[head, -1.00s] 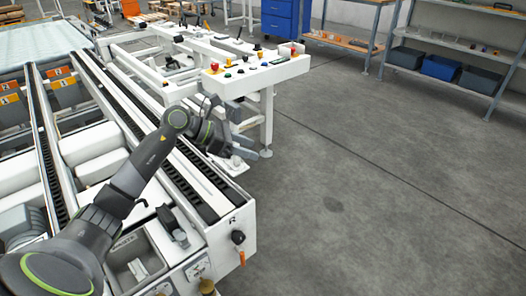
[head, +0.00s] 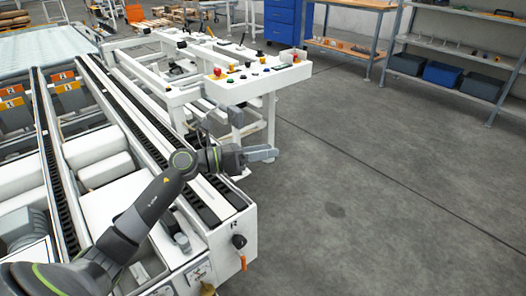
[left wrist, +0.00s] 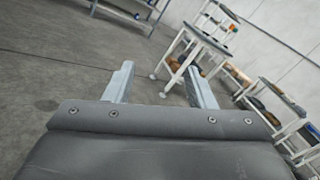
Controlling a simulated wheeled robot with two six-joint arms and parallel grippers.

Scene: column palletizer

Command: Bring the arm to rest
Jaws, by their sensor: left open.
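My left arm comes in from the lower left in the head view and reaches over the white conveyor frame (head: 232,222). Its left gripper (head: 272,153) points right, past the frame's right edge, below the control panel. In the left wrist view the two fingers of the left gripper (left wrist: 160,85) stand apart with nothing between them, and the floor shows through the gap. My right gripper is not in view.
A white control panel (head: 257,82) with coloured buttons stands just behind the gripper. Shelves with bins (head: 443,74) and a blue cabinet (head: 283,22) are at the back. The grey floor (head: 390,200) at right is clear.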

